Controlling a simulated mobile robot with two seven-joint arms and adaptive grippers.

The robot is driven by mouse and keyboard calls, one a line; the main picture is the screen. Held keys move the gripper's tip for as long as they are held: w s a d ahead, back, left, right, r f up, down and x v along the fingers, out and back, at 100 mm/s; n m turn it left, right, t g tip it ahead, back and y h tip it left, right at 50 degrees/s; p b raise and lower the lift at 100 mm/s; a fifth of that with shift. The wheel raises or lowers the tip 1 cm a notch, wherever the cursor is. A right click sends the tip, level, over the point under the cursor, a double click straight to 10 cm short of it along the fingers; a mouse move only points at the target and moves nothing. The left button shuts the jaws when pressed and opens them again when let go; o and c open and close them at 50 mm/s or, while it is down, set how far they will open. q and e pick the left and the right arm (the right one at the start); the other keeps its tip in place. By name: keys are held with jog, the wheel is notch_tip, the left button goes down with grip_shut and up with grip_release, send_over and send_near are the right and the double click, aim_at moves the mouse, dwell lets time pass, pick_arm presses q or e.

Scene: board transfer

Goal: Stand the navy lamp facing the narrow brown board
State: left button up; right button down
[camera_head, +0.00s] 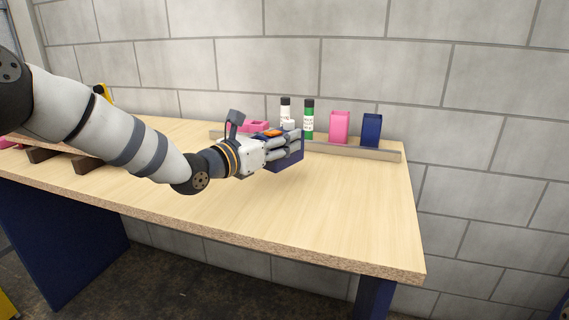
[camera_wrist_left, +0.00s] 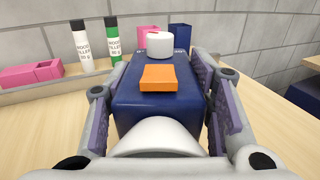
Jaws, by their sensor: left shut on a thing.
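My left gripper (camera_head: 287,150) is shut on the navy lamp (camera_head: 285,163), a navy block, with a finger on each side of it. In the left wrist view the lamp (camera_wrist_left: 155,105) shows an orange patch on top and a white round knob at its far end. I cannot tell whether it touches the table. Brown boards lie at the left of the table: one piece (camera_head: 40,155) at the far left and another (camera_head: 87,165) beside it, both partly hidden by my left arm. I cannot tell which is the narrow one. My right gripper is not in view.
A low rail (camera_head: 350,150) runs along the table's back. On or behind it stand a white bottle (camera_head: 285,108), a green bottle (camera_head: 308,120), a pink block (camera_head: 339,127) and a navy block (camera_head: 371,130). A pink box (camera_head: 255,126) lies further left. The table's front right is clear.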

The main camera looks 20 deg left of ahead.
pick_arm(q)
jog(key=shift+w+a+f, duration=0.1)
jog(key=shift+w+f, duration=0.85)
jog(key=shift+f, duration=0.1)
jog(key=shift+w+f+b, duration=0.15)
jog(key=shift+f+b, duration=0.05)
jog(key=shift+f, duration=0.6)
jog(key=shift+w+f+b, duration=0.15)
jog(key=shift+f+b, duration=0.05)
jog(key=shift+f, duration=0.55)
jog(key=shift+f, duration=0.2)
jog(key=o, duration=1.3)
